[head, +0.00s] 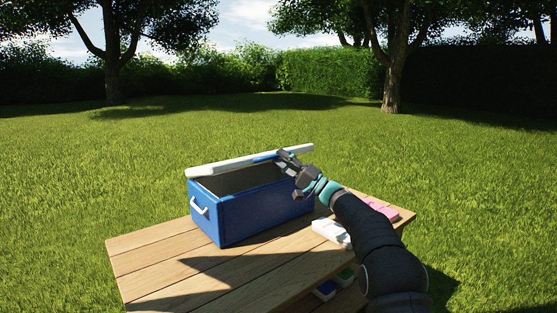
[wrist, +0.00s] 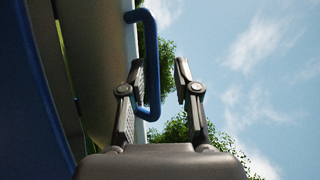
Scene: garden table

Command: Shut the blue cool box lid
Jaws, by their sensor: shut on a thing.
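The blue cool box (head: 262,212) stands on the wooden table. Its white lid (head: 225,164) is partly open, its near edge raised above the box opening, so the dark inside shows. A blue handle (head: 263,158) sits on the lid's edge; it also shows in the wrist view as a blue loop (wrist: 153,62). My gripper (head: 284,157) is at the lid edge, right of the box's middle. The lid's hinge side is hidden.
The wooden table (head: 150,262) is clear at the front left. A white item (head: 330,232) and a pink item (head: 385,209) lie right of the box, partly behind my arm. Small dark items (head: 325,290) show below the table's front edge. Grass surrounds the table.

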